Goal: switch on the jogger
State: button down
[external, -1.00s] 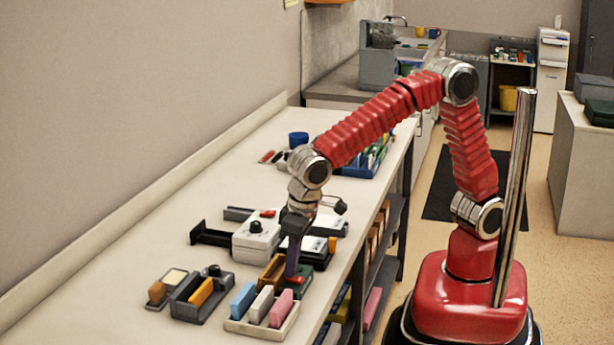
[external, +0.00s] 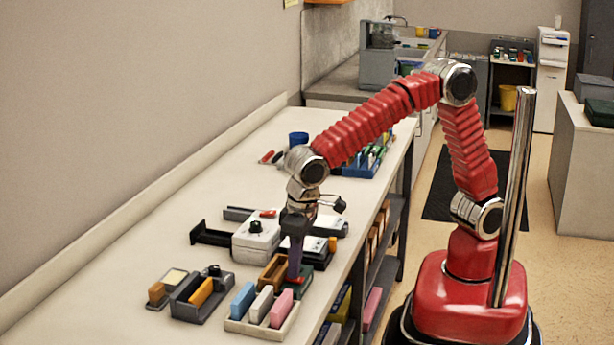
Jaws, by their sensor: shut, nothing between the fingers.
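My gripper (external: 295,276) is shut and points down, to the right of and nearer the camera than that box. Its fingertips are at a small red part on a dark green item (external: 301,290); I cannot tell whether they touch it. The gripper hides part of the dark device behind it.
A pale tray (external: 238,325) with blue, white and pink blocks sits just in front of the gripper. A dark grey holder (external: 193,310) with an orange block is left of it. A wooden-brown box (external: 270,272) is close beside the gripper. The bench's left side is clear.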

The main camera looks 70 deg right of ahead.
jog(key=shift+s+f, duration=0.15)
jog(key=shift+s, duration=0.25)
notch_tip(320, 180, up, 14)
jog(key=s, duration=0.1)
jog(key=shift+s, duration=0.2)
dwell(0.4)
jog(key=shift+w+r+t, duration=0.2)
jog(key=shift+w+t, duration=0.05)
jog(key=shift+t, duration=0.05)
dwell(0.4)
send_near(302, 279)
jog(key=w+f, duration=0.1)
jog(key=f, duration=0.1)
jog(key=w+f, duration=0.3)
jog(key=f, duration=0.1)
jog(key=shift+w+a, duration=0.1)
jog(key=shift+w, duration=0.05)
dwell(0.3)
